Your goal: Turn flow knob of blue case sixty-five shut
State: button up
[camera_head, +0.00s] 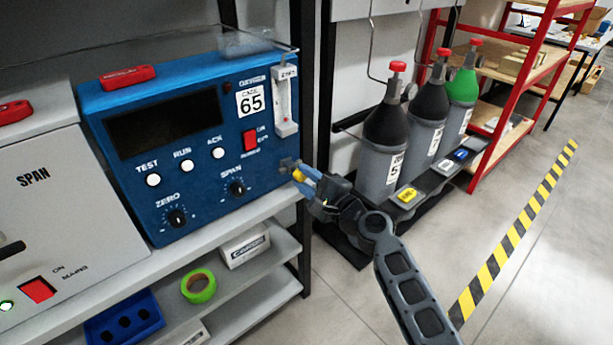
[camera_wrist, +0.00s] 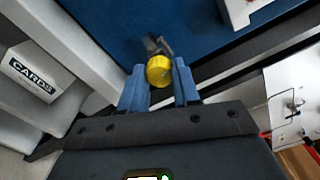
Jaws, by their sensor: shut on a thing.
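The blue case (camera_head: 205,120) labelled 65 stands on a grey shelf. It has a dark display, white TEST, RUN and ACK buttons, black ZERO and SPAN knobs, a red switch and a clear flow tube (camera_head: 285,103) at its right edge. The yellow flow knob (camera_head: 299,175) is below the tube at the case's lower right. My gripper (camera_head: 305,177) is shut on this knob. In the wrist view the yellow knob (camera_wrist: 159,71) sits between the two blue fingers (camera_wrist: 160,85), its round face toward the camera. A grey fitting behind it joins the case.
A grey case marked SPAN (camera_head: 60,215) stands left. The lower shelf holds green tape (camera_head: 199,286), a white box (camera_head: 245,246) and a blue holder (camera_head: 125,320). A dark rack post (camera_head: 303,90) rises close to my gripper. Gas cylinders (camera_head: 387,150) stand right; open floor lies beyond.

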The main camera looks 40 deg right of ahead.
jog(key=shift+f+m+p, duration=0.1)
jog(key=shift+m+p, duration=0.2)
jog(key=shift+m, duration=0.8)
jog(key=o, duration=1.1)
jog(key=shift+c, duration=0.2)
jog(key=s, duration=0.7)
jog(key=shift+s+b, duration=0.4)
